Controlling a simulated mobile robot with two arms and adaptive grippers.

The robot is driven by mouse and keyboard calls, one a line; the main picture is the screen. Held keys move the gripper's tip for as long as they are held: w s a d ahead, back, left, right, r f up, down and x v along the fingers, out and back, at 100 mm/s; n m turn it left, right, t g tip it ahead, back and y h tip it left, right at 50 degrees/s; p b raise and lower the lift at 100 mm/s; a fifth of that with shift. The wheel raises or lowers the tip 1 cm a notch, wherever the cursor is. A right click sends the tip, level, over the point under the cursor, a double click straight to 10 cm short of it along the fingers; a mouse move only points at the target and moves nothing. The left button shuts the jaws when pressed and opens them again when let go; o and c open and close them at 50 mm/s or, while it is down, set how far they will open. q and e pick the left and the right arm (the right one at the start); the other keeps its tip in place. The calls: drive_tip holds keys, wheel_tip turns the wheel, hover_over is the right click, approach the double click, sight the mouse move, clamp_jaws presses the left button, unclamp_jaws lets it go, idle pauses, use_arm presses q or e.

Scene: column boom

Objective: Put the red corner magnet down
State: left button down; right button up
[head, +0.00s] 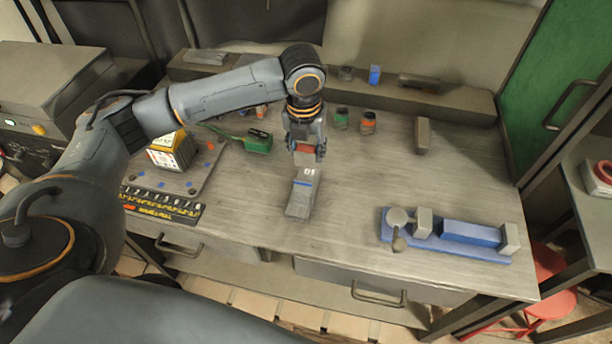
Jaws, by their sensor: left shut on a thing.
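My left gripper (305,141) points down over the middle of the workbench (350,212). It is shut on the red corner magnet (305,154), of which only a small red part shows between the fingers. Just below and in front of it, a grey block with a blue stripe (302,193) lies on the bench. I cannot tell whether the magnet touches this block or hangs just above it. My right gripper is not in view.
A blue vise (446,236) stands at the front right. A green tool (257,141), a boxed item (172,150) on a plate and a socket rail (160,205) are at the left. Small cans (368,122) and a grey bar (422,136) stand behind. The bench between block and vise is clear.

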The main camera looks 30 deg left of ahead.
sight(304, 152)
use_arm(q)
drive_tip(key=shift+f+p, duration=0.6)
drive_tip(key=shift+f, duration=3.35)
drive_tip(key=shift+f, duration=0.1)
drive_tip(key=c, duration=0.7)
unclamp_jaws()
drive_tip(key=r, duration=0.4)
drive_tip(key=s+r+b, duration=0.1)
drive_tip(key=r, duration=0.7)
drive_tip(key=shift+s+d+r, duration=0.1)
drive_tip(key=shift+s+d, duration=0.05)
drive_tip(key=shift+s, duration=0.1)
